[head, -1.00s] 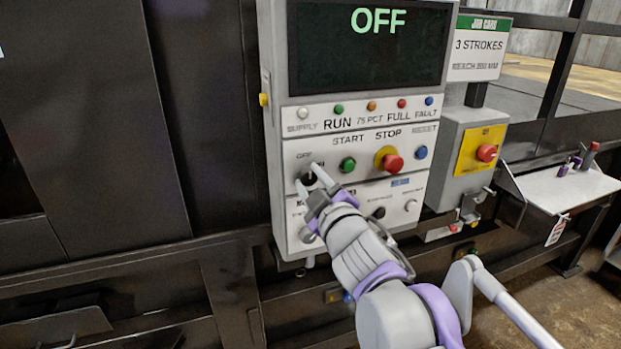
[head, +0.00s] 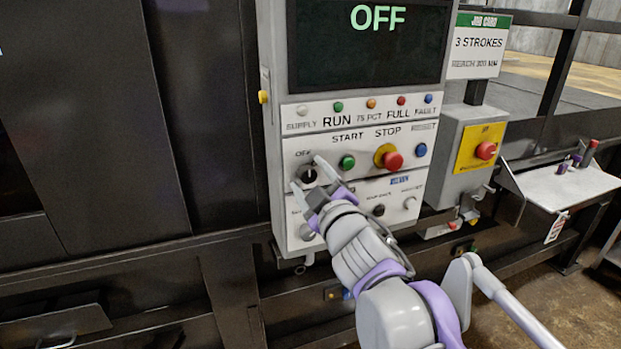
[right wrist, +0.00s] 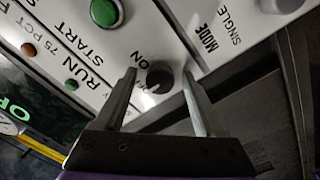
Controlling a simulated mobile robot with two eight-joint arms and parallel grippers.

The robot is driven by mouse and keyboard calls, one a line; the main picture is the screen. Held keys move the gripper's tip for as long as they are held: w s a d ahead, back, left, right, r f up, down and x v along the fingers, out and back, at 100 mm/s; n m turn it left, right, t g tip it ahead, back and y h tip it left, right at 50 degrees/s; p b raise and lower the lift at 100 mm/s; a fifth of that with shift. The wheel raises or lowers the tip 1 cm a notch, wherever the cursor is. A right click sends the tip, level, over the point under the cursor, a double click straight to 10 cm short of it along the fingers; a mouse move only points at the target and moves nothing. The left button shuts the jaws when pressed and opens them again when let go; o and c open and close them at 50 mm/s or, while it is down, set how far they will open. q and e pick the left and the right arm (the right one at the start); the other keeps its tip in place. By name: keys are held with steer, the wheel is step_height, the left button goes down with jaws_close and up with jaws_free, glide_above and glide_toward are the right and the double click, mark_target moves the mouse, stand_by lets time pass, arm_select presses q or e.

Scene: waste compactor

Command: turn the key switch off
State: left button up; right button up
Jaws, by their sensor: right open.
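The key switch (head: 308,174) is a round black knob under an OFF label on the grey control panel (head: 290,155). In the right wrist view the black knob (right wrist: 160,76) lies between my spread fingers, beyond their tips, with ON printed beside it. My right gripper (head: 307,173) is open and empty, its fingertips either side of the knob in the head view. I cannot tell whether a finger touches it. The display (head: 366,45) reads OFF in green. My left gripper is not in view.
Close to the knob are a green START button (head: 347,162), a red STOP button (head: 392,159) on a yellow collar and a blue button (head: 421,150). A red emergency button (head: 486,151) is on a box at right. A small shelf (head: 570,188) holds some items.

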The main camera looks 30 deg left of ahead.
steer(key=shift+s+d+f, duration=0.1)
steer(key=shift+s+d, duration=0.3)
steer(key=shift+d, duration=0.1)
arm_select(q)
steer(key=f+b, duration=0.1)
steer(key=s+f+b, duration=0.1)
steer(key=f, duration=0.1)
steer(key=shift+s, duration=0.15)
arm_select(e)
steer(key=v, duration=0.9)
steer(key=shift+s+d, duration=0.2)
steer(key=shift+s, duration=0.05)
steer(key=w+d+f+m+h, duration=0.1)
steer(key=d+f+m+h, duration=0.5)
steer(key=d+f, duration=0.6)
steer(key=w+d+f+m+h, duration=0.1)
steer(key=d+f+m+h, duration=0.65)
steer(key=d, duration=0.75)
steer(key=s+d+f+m+g, duration=0.2)
steer(key=s+d+f+g, duration=0.1)
steer(key=s+d+f, duration=0.2)
steer(key=s+d+f+m+g, duration=0.3)
steer(key=s+d+f, duration=0.2)
steer(key=s+f, duration=0.5)
step_height(320, 180, down, 4)
steer(key=shift+d+f, duration=0.1)
steer(key=shift+d, duration=0.15)
steer(key=shift+s+m, duration=0.1)
steer(key=shift+m, duration=0.15)
